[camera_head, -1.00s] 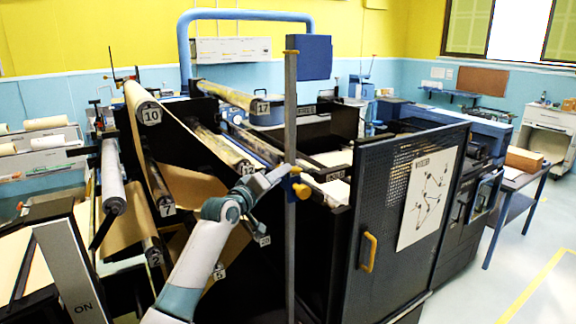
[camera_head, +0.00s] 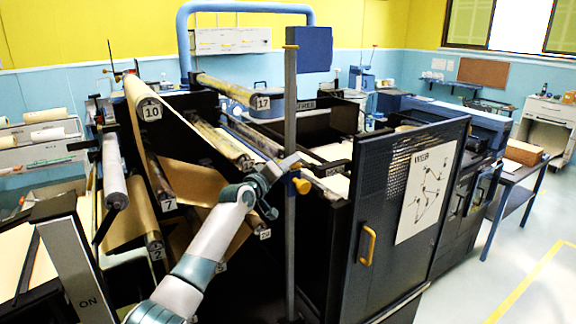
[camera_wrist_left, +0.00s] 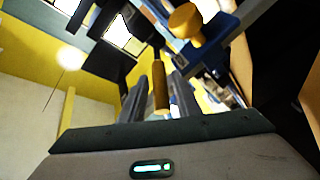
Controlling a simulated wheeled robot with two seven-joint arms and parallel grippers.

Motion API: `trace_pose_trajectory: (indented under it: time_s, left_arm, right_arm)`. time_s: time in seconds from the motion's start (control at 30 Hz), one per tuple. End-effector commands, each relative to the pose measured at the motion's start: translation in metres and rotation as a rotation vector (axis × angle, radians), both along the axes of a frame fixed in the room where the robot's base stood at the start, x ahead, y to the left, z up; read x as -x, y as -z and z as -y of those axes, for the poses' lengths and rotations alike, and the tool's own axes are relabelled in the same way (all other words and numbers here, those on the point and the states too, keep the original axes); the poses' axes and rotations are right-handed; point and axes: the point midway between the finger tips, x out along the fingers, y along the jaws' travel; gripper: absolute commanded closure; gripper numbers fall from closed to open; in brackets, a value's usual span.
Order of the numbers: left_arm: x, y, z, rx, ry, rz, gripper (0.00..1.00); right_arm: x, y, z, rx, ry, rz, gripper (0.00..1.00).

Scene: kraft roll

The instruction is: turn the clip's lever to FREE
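The clip (camera_head: 296,178) sits on a tall grey upright post (camera_head: 290,110) in the head view. Its round yellow knob (camera_head: 303,186) sticks out to the right. In the left wrist view the knob (camera_wrist_left: 186,20) is at the top, beside a blue-grey clip body (camera_wrist_left: 215,45). A yellow-orange lever handle (camera_wrist_left: 160,85) stands between the two grey fingers of my left gripper (camera_wrist_left: 160,98). The fingers look apart, with narrow gaps beside the handle. In the head view my left gripper (camera_head: 278,172) is at the clip, left of the post. My right gripper is out of view.
A dark mesh door (camera_head: 405,200) with a yellow handle (camera_head: 368,246) stands right of the post. Numbered paper rollers (camera_head: 150,110) lie to the left, close to my arm. Open floor lies at right.

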Motion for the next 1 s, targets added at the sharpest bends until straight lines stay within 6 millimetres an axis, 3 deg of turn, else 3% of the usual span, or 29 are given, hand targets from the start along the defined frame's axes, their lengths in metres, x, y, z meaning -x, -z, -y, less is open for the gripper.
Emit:
trace_pose_trajectory:
  time_s: [0.03, 0.1, 0.57, 1.0]
  left_arm:
    - [0.000, 0.000, 0.000, 0.000, 0.000, 0.000, 0.83]
    - [0.000, 0.000, 0.000, 0.000, 0.000, 0.000, 1.00]
    - [-0.001, -0.004, 0.001, -0.032, 0.000, -0.024, 1.00]
    - [-0.009, -0.031, 0.013, -0.243, 0.000, -0.173, 1.00]
  right_arm:
    - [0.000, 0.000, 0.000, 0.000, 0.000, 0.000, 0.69]
    - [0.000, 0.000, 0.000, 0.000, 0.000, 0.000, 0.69]
    - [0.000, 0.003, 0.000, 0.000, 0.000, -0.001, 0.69]
    - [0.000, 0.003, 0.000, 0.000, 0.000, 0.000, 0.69]
